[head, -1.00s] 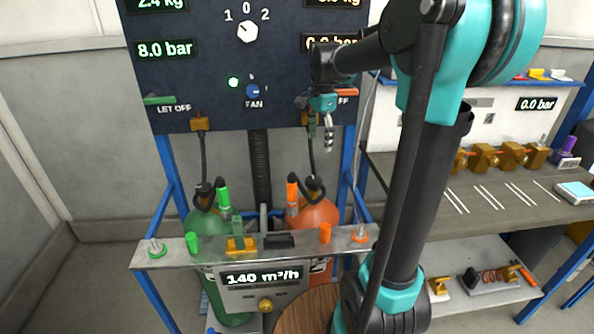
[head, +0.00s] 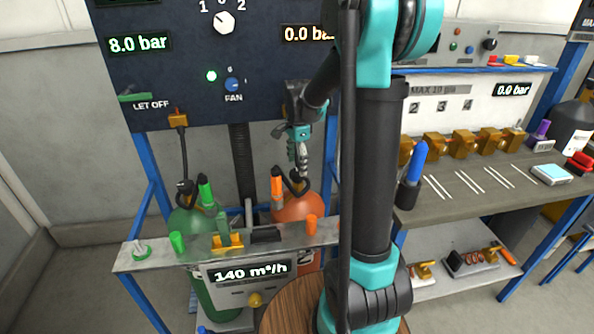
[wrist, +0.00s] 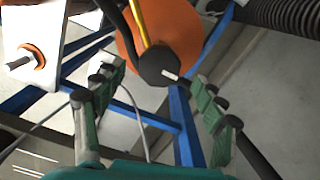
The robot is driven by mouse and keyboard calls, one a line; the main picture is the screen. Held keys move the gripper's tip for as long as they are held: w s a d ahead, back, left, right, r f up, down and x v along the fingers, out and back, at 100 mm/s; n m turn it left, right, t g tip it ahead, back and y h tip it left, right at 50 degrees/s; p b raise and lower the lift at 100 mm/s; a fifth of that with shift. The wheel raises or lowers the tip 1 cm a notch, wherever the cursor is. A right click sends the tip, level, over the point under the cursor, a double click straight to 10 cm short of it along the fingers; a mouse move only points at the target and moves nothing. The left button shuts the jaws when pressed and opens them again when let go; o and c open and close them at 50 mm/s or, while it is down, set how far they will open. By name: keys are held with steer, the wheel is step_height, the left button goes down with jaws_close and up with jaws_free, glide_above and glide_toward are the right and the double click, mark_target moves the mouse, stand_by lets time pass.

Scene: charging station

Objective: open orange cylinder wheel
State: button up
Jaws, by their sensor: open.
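The orange cylinder (head: 304,207) stands behind the metal shelf, to the right of the green cylinder (head: 185,222). In the wrist view its orange body (wrist: 184,28) fills the top middle. A dark round part (wrist: 159,67), with a light stub on its right, sits in front of it; I cannot tell for sure that it is the wheel. My gripper (head: 302,167) points down just above the orange cylinder's top. In the wrist view my gripper (wrist: 158,88) has its green fingers spread to either side of the dark part, holding nothing. Contact is not visible.
The metal shelf (head: 130,262) with green and orange fittings runs in front of the cylinders. The dark panel (head: 160,85) rises behind, and a black corrugated hose (head: 240,160) hangs nearby. A workbench (head: 460,205) stands at the right.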

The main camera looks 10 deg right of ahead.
mark_target(297, 172)
steer(key=shift+f, duration=1.6)
steer(key=c, duration=1.2)
